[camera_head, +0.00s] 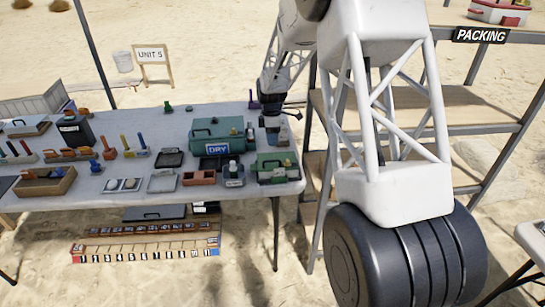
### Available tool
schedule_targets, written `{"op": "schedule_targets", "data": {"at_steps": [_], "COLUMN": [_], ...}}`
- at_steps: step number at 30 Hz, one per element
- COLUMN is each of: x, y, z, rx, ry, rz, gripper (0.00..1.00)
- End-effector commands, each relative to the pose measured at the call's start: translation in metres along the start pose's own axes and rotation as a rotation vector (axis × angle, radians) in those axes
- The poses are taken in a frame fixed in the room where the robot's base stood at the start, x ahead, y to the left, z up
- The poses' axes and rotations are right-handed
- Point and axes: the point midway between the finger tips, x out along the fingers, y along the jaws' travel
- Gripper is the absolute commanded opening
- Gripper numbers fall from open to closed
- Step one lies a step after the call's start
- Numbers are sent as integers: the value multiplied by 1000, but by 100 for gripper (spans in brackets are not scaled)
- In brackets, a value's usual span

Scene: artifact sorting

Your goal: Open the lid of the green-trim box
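A small box with green trim (278,172) sits at the right end of the long grey table. A small yellow item shows at its top. I cannot make out whether its lid is open or shut. My gripper (272,139) points down just above and behind this box. Its fingertips are too small and dark to tell whether they are apart, or whether they touch the box. A larger green case (230,132) with a "DRY" label stands to the left of the gripper, with its lid down.
The table (120,193) carries small dark and orange trays, coloured upright pieces and a dark bin (77,131) further left. A small labelled container (233,177) stands close left of the green-trim box. A shelf rack (460,103) under a "PACKING" sign stands right of the table.

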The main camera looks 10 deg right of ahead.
Motion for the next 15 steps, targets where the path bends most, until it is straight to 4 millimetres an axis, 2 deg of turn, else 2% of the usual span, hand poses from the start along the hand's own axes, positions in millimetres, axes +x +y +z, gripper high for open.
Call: {"op": "schedule_targets", "data": {"at_steps": [8, 15], "x": [18, 46], "y": [0, 0], "z": [0, 0], "rx": [0, 1], "ry": [0, 0], "rz": [-1, -2], "gripper": [36, 36]}}
